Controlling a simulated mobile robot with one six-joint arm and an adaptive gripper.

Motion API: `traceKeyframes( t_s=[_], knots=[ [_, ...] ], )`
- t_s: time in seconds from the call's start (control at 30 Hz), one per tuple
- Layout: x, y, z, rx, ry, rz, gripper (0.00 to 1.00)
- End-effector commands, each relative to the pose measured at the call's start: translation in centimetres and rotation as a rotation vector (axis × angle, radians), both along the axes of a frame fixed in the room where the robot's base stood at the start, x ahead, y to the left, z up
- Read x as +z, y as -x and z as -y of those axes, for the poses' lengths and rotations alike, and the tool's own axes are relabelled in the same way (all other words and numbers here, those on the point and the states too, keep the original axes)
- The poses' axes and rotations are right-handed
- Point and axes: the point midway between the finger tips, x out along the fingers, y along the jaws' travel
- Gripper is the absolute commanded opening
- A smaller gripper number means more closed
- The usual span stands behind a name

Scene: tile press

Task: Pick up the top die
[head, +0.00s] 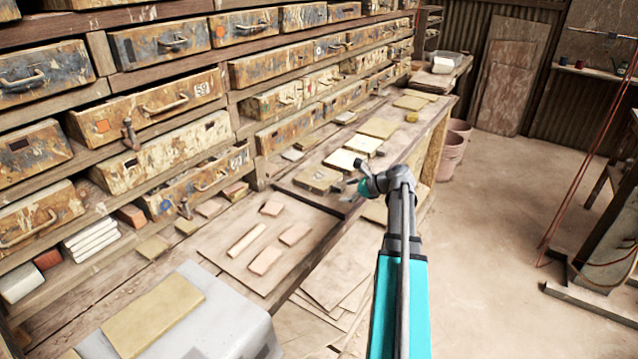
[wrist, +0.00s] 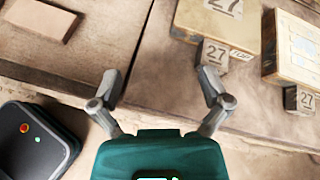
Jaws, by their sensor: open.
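Several flat tan dies lie on the bench. In the head view one lies nearest my gripper (head: 318,179), with a paler die (head: 342,160) behind it and another (head: 363,144) further back. The wrist view shows a die marked 27 (wrist: 232,36) at the upper right, with a small 27 block (wrist: 212,55) at its near edge. A second die (wrist: 296,55) is cut off at the right edge. My gripper (wrist: 163,82) is open and empty, its fingers apart over the bench's front edge, short of the dies.
The wooden bench (head: 330,230) runs along a wall of worn drawers (head: 170,98). Loose tan tiles (head: 265,260) lie on a board at the near end. A grey box (head: 215,325) bearing a tan slab is front left. The floor (head: 510,230) at right is mostly clear.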

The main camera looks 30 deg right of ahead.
Motion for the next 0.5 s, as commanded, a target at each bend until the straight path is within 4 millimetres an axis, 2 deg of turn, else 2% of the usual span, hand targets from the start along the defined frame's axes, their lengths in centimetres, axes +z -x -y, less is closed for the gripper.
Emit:
traceKeyframes(
  t_s=[0.03,0.2,0.33,0.5],
  knots=[
    [0.0,0.6,1.9,-0.050,-0.041,0.003,0.97],
    [0.7,2.3,6.0,-0.176,-0.168,0.010,0.97],
    [1.1,3.1,7.7,-0.229,-0.226,0.016,0.97],
    [1.3,3.5,8.3,-0.250,-0.250,0.018,0.97]
  ],
)
